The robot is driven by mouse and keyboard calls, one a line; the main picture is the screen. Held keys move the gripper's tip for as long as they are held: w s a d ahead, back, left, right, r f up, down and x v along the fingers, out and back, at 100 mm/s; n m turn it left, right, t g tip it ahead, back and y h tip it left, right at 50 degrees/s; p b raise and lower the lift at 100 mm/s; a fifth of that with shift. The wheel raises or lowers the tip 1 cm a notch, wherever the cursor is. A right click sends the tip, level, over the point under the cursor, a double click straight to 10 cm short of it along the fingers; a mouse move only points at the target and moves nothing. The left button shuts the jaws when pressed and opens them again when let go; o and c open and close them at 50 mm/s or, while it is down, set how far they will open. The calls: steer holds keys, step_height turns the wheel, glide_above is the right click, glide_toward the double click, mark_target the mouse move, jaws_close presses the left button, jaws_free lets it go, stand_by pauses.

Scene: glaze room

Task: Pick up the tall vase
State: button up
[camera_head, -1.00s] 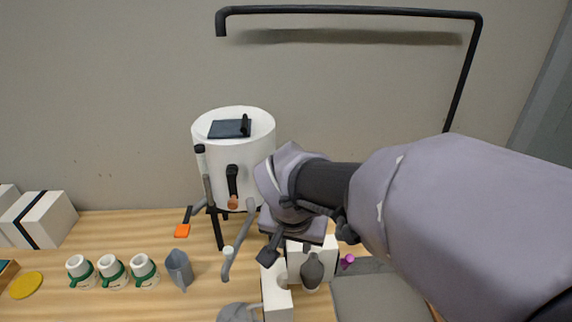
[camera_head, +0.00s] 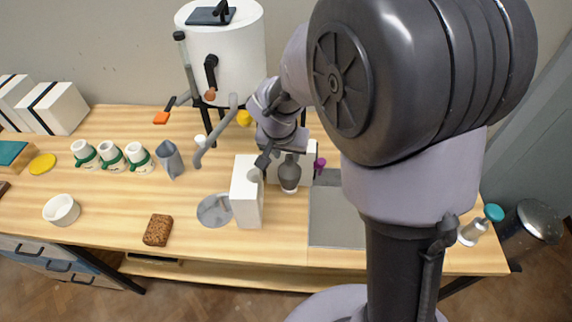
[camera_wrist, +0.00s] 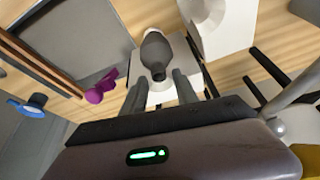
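The vase (camera_head: 290,173) is dark grey with a narrow neck and a pale foot. It stands upright on the wooden table beside white blocks. My gripper (camera_head: 282,152) is just above and behind it in the head view, pointing down towards it. In the wrist view, the vase (camera_wrist: 157,54) shows just beyond the two grey fingers. The gripper (camera_wrist: 160,92) is open, with its fingers apart and nothing held between them. I cannot tell whether the fingers touch the vase.
A tall white block (camera_head: 247,192) stands close left of the vase. A purple object (camera_head: 319,165) and a grey mat (camera_head: 336,218) lie to its right. A white drum (camera_head: 226,55) stands behind.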

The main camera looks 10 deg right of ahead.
mark_target(289, 159)
steer(key=x, duration=0.2)
steer(key=b+x, duration=0.1)
steer(key=x, duration=0.1)
steer(key=shift+s+d, duration=0.1)
steer(key=shift+s, duration=0.15)
steer(key=shift+w+f, duration=0.15)
steer(key=shift+w, duration=0.05)
steer(key=shift+s, duration=0.1)
steer(key=shift+c, duration=0.6)
jaws_close()
steer(key=shift+r, duration=0.25)
